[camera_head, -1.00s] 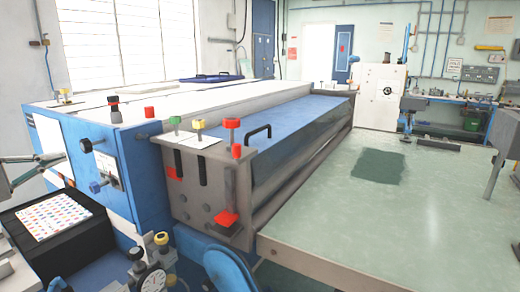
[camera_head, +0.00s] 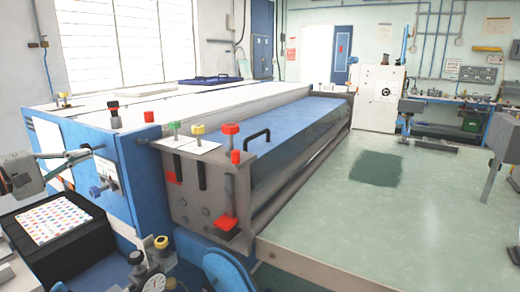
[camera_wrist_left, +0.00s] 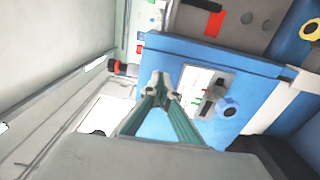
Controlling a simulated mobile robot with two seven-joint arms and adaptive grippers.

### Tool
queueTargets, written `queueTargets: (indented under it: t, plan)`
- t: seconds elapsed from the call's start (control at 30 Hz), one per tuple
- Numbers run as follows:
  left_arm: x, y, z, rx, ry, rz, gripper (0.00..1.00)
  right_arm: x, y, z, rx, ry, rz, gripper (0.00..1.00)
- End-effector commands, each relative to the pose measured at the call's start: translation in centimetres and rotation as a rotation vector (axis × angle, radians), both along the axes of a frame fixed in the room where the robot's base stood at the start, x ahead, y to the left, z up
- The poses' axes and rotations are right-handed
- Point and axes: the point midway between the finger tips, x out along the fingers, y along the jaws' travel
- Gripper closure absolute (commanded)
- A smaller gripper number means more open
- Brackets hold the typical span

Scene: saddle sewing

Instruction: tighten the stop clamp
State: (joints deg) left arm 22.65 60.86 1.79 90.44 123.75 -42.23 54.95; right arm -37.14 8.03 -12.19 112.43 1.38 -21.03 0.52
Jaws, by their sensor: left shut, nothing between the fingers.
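No part is labelled clearly enough to tell which one is the stop clamp. On the blue end panel (camera_head: 125,170) of the machine are a white plate and a blue knob (camera_head: 95,189). The blue knob also shows in the left wrist view (camera_wrist_left: 229,107), beside a grey lever (camera_wrist_left: 212,97). My left gripper (camera_head: 84,153) is shut and empty, its fingertips in front of the panel's upper knob, mostly hiding it. In the left wrist view the fingertips (camera_wrist_left: 162,84) overlap the panel left of the white plate; contact cannot be told. My right gripper is not in view.
Red (camera_head: 230,129), green (camera_head: 174,127) and yellow (camera_head: 198,130) knobs stand on the grey end bracket. A red-and-black knob (camera_head: 115,114) is on top of the blue housing. A black box (camera_head: 75,246) with a dotted sheet lies below my left gripper. The green table (camera_head: 400,220) is mostly clear.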

Motion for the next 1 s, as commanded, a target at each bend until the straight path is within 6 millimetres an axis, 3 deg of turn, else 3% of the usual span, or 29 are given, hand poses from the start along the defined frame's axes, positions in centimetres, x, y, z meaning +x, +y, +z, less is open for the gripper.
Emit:
queueTargets:
  t: [1.0]
  plan:
    - [0.30, 0.62, -0.07, 0.001, 0.000, 0.003, 1.00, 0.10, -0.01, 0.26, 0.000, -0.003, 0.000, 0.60]
